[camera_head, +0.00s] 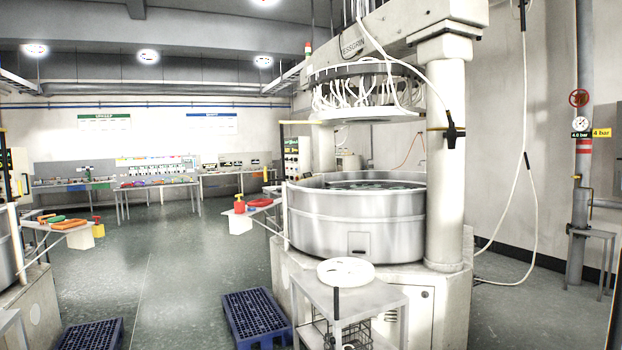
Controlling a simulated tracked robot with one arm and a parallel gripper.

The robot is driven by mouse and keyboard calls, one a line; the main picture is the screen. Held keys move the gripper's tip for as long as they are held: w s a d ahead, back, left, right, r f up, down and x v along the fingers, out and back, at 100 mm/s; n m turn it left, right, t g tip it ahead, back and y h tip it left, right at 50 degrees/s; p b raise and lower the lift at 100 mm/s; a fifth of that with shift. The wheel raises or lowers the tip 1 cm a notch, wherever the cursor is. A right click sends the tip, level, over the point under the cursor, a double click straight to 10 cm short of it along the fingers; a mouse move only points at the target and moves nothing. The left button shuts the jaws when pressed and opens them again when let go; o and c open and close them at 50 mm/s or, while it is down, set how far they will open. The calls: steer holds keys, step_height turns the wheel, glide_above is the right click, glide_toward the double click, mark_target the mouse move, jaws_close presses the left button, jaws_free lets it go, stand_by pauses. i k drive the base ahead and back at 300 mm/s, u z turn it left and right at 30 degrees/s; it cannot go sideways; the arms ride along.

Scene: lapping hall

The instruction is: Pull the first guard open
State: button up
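A lapping machine stands right of centre. A curved, shiny steel wall (345,232), which looks like its guard, wraps around the round basin below the raised upper head (368,90). A small rectangular plate or recess (358,243) shows low on its front. I cannot tell whether the wall is open or closed, and its far side is mostly hidden. Part of another machine (35,308) shows at the left edge; whether it has a guard is unclear. My gripper is not in view.
A metal cart (375,304) with a white ring (346,271) on top stands close in front of the machine. Blue pallets (255,318) (92,335) lie on the floor. Open green floor (165,270) runs between the machines. A pipe (583,150) and small table (592,234) stand right.

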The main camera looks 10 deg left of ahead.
mark_target(315, 181)
steer(key=u, duration=0.4)
steer(key=i, duration=1.9)
steer(key=u, duration=0.5)
steer(key=i, duration=1.25)
steer(key=u, duration=0.3)
steer(key=i, duration=2.55)
steer(key=u, duration=0.15)
steer(key=i, duration=3.85)
steer(key=z, duration=0.2)
